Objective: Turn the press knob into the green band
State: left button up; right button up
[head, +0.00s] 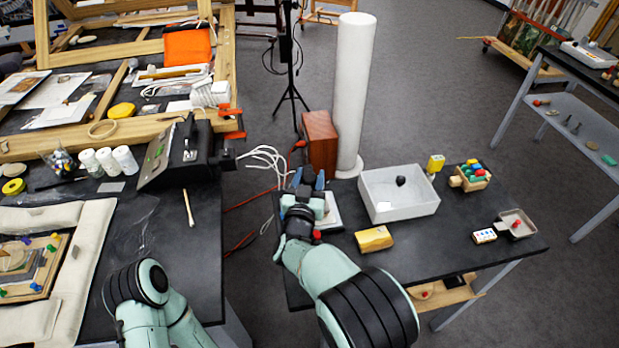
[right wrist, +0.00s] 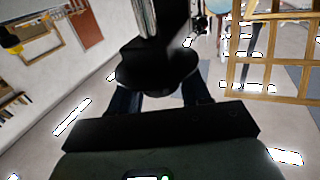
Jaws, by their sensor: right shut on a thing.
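In the right wrist view the dark knob (right wrist: 155,65) fills the space between the fingers (right wrist: 160,88). A pale plate (head: 332,212) shows partly beside the gripper; the wrist hides the rest of the press. I cannot make out a green band or the knob's pointer. My left gripper is out of the picture; only my left arm shows at the bottom left.
On the right table are a white bin (head: 400,205) with a dark lump inside, a yellow block (head: 374,239), a crate of coloured pieces (head: 470,178) and a small tray (head: 516,225). A tall white roll (head: 354,90) and a red-brown box (head: 320,140) stand behind the gripper.

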jog(key=o, duration=0.9)
jog(key=shift+w, duration=0.1)
jog(key=shift+o, duration=0.2)
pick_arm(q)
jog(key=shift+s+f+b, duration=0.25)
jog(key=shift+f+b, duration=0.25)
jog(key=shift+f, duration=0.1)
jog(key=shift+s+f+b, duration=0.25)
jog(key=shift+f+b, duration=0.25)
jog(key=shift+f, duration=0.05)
pick_arm(e)
jog(key=s+a, duration=0.2)
jog(key=s, duration=1.1)
jog(key=shift+a, duration=0.1)
jog(key=shift+s, duration=0.1)
